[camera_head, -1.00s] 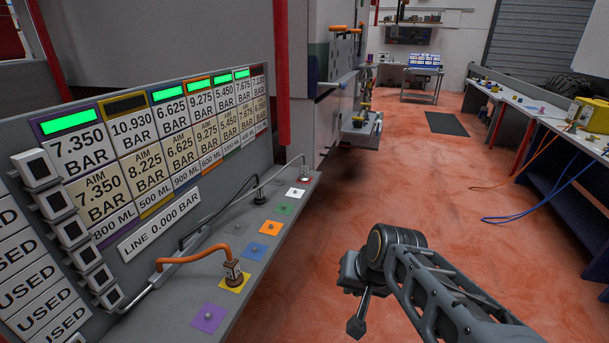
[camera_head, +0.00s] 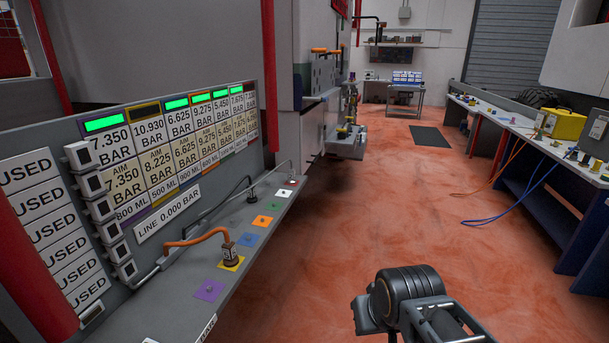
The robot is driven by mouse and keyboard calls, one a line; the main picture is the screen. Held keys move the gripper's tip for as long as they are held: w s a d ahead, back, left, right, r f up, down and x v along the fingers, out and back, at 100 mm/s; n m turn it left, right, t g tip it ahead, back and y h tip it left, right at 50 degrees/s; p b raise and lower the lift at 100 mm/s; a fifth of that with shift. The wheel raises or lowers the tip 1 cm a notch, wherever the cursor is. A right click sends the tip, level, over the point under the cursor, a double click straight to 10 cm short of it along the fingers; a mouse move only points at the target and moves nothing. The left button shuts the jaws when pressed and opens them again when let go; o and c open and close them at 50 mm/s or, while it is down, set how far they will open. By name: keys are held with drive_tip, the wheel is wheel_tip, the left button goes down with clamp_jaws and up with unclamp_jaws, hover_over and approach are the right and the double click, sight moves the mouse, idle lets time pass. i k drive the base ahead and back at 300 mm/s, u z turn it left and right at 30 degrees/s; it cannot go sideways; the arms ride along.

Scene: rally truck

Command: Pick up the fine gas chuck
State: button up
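A brown chuck (camera_head: 229,254) with a small unreadable label stands upright on a yellow square of the grey shelf (camera_head: 262,258), on an orange hose (camera_head: 198,238). Farther along stands a black chuck (camera_head: 252,194) on a dark hose. A small fitting on a grey hose sits by the white square (camera_head: 291,181) at the far end. I cannot tell which one is the fine gas chuck. My gripper (camera_head: 364,316) is at the bottom, right of the shelf and apart from all of them. Its fingers are mostly hidden behind my wrist.
The panel (camera_head: 165,160) behind the shelf shows pressure readings, with "LINE 0.000 BAR" below. A red post (camera_head: 30,265) stands close at left, another (camera_head: 269,75) past the panel. A workbench (camera_head: 520,135) with hoses runs along the right. The red floor between is open.

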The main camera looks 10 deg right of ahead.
sight(292, 180)
drive_tip(key=z, duration=0.65)
drive_tip(key=i, duration=2.3)
drive_tip(key=u, duration=1.4)
drive_tip(key=i, duration=0.7)
drive_tip(key=u, duration=0.65)
